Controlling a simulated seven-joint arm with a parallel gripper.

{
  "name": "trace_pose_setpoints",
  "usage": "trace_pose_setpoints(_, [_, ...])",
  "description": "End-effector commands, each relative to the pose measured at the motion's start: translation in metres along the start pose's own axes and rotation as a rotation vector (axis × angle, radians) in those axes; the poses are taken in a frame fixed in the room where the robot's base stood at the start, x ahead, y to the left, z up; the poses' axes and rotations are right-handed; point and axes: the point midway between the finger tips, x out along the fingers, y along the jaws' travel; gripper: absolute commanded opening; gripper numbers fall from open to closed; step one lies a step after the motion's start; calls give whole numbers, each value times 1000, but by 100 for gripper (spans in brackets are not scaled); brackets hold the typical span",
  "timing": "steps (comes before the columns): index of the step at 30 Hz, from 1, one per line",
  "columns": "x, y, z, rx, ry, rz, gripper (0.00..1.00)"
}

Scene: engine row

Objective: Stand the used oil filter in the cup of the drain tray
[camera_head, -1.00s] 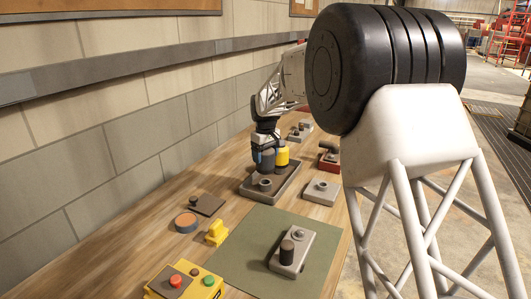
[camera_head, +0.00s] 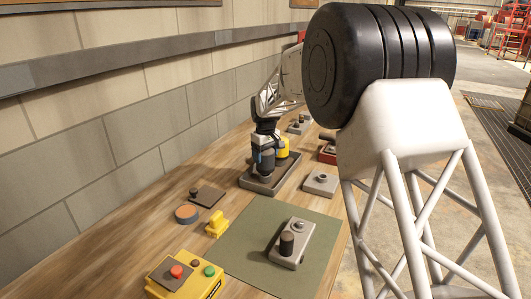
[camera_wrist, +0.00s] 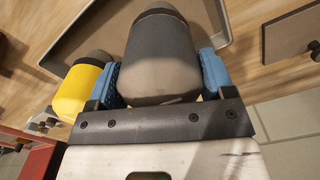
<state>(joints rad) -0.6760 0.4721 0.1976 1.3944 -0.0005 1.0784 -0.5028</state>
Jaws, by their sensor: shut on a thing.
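The used oil filter (camera_head: 265,161) is a dark grey cylinder, upright between my fingers. It also shows in the wrist view (camera_wrist: 160,58). My gripper (camera_head: 262,148) is shut on it, with a blue finger on each side. The drain tray (camera_head: 284,186) is a dark, shallow, rimmed tray under the filter; its rim shows in the wrist view (camera_wrist: 225,20). The filter's lower end is at the place of the tray's cup, which it largely hides. I cannot tell whether it is seated in the cup. A yellow cylinder (camera_head: 282,148) stands close beside the filter.
A grey block with a round boss (camera_head: 320,184) lies right of the tray. A green mat (camera_head: 245,245) in front holds a grey block with a dark cylinder (camera_head: 287,244). A yellow button box (camera_head: 187,279) is nearest. The wall runs along the left.

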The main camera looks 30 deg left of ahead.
Motion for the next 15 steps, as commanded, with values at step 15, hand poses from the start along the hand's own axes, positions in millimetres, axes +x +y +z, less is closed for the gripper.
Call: trace_pose_setpoints(15, [14, 0, 0, 0, 1, 0, 49])
